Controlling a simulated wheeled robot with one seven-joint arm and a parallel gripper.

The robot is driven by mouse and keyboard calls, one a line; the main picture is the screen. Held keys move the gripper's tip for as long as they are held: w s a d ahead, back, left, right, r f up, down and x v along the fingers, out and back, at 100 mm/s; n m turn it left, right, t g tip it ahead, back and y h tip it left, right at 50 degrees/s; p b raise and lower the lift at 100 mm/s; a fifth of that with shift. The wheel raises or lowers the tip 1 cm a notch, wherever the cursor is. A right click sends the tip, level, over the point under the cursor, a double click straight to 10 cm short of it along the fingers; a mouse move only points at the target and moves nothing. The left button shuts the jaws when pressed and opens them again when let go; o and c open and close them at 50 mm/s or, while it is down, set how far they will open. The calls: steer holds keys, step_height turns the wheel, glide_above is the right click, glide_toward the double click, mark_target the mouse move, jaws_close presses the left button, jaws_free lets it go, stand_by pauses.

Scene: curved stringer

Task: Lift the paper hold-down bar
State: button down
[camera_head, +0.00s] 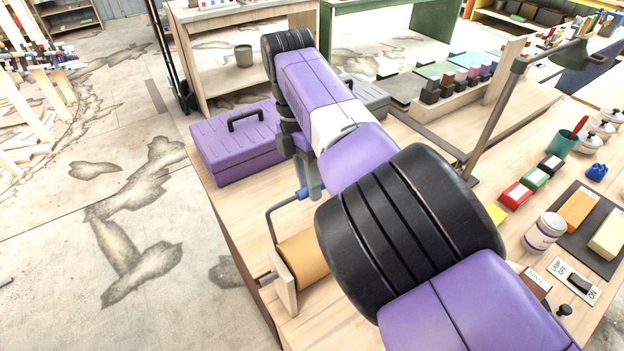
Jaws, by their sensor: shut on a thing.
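The paper hold-down bar (282,203) is a thin grey bent rod with a blue grip, raised above the brown paper roll (304,256) at the workbench's left edge. My gripper (311,184) is shut on the bar at its blue end. My purple and black arm comes from the lower right and hides the far side of the bar and part of the roll. A wooden bracket (284,286) supports the roll's near end.
A purple toolbox (240,140) stands just left of my gripper on the workbench (232,205). A lamp (495,110) rises at right. Red, green and black blocks, a jar (543,232) and a lamp switch plate (574,282) occupy the bench's right side.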

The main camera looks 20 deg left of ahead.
steer(key=shift+w+a+r, duration=0.2)
steer(key=shift+w+a, duration=0.05)
steer(key=shift+a, duration=0.3)
steer(key=c, duration=1.6)
jaws_free()
steer(key=o, duration=0.3)
steer(key=shift+w+a+f, duration=0.1)
steer(key=shift+a, duration=0.05)
steer(key=shift+d+f, duration=0.15)
steer(key=shift+d, duration=0.15)
